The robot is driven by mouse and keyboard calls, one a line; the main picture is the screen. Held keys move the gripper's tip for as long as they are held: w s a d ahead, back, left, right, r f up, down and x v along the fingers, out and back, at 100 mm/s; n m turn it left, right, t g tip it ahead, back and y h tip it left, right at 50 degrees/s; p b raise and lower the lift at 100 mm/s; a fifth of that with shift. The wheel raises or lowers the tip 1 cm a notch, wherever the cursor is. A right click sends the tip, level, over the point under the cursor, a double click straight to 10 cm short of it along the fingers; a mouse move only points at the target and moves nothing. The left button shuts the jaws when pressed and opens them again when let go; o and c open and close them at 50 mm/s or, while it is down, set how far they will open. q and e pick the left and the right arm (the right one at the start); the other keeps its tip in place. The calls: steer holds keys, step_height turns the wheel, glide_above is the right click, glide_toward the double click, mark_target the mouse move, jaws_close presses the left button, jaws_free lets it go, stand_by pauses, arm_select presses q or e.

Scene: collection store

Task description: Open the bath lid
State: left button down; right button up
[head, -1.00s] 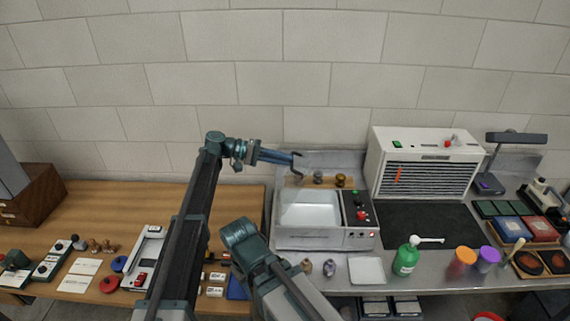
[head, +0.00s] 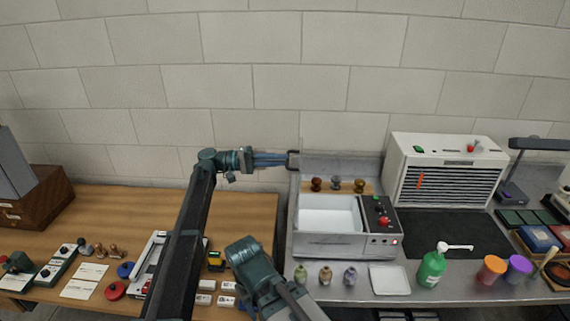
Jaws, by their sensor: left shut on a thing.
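The bath (head: 345,245) is a white box on the steel counter, with a black control panel on its right. Its white basin shows from above, uncovered. My left gripper (head: 286,160) is at the bath's back left, above its rim, pointing right. It is shut on a dark bracket-like handle (head: 294,160). A grey upright panel (head: 340,167) stands behind the bath; I cannot tell whether it is the raised lid or the counter's back. My right gripper is not in view.
Three small knobs (head: 336,184) stand on a wooden strip behind the bath. A white vented cabinet (head: 447,170) is to the right. A wooden table (head: 130,210) with tools is at left.

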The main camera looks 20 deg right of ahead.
arm_select(q)
steer(key=shift+a+f, duration=0.3)
steer(key=shift+a, duration=0.15)
steer(key=c, duration=0.9)
jaws_free()
steer(key=shift+d, duration=0.1)
steer(key=shift+w, duration=0.1)
steer(key=v, duration=1.4)
steer(key=shift+b, duration=0.4)
